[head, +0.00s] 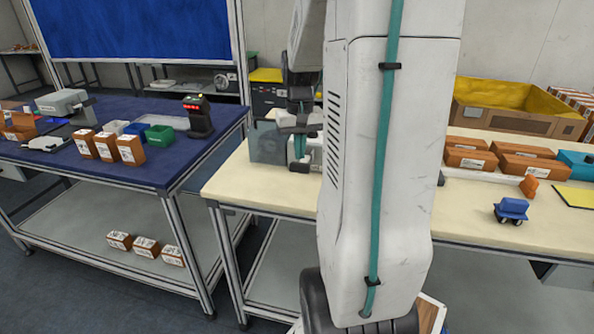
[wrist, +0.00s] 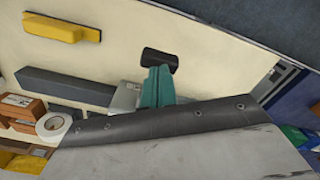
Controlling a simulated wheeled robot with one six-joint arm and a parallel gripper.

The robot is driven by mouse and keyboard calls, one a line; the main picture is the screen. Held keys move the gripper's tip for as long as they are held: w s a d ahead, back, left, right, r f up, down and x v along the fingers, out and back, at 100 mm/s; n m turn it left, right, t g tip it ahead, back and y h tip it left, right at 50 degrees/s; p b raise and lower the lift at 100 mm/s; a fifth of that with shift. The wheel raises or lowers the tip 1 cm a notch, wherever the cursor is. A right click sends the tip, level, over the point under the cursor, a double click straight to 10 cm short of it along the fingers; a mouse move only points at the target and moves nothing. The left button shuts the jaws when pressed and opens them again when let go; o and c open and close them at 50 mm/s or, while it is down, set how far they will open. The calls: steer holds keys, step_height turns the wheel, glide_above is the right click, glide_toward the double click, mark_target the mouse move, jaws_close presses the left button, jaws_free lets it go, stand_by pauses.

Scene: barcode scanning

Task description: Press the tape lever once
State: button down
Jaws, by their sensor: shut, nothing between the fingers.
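My gripper (head: 299,158) is low over the left end of the cream table, with its teal fingers together and dark tips pointing down. In the wrist view, its teal fingers and black tip (wrist: 160,60) are over bare cream tabletop. A pale box-like thing (head: 313,155) is just right of the fingers. A pale grey thing beside the teal fingers also shows in the wrist view (wrist: 125,97), partly hidden. I cannot make out a tape lever. A white tape roll (wrist: 54,125) lies at the wrist view's left. My arm hides the middle of the table.
A translucent grey bin (head: 267,144) stands left of my gripper. A long grey bar (wrist: 65,87) and a yellow piece (wrist: 62,29) lie on the table. A blue device (head: 511,210) and orange-brown boxes (head: 470,160) are on the right. The blue table (head: 130,172) is across a gap.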

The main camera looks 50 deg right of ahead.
mark_target(300, 166)
steer(key=shift+d+f, duration=0.15)
steer(key=shift+f, duration=3.85)
step_height(300, 166, up, 13)
steer(key=shift+r, duration=0.2)
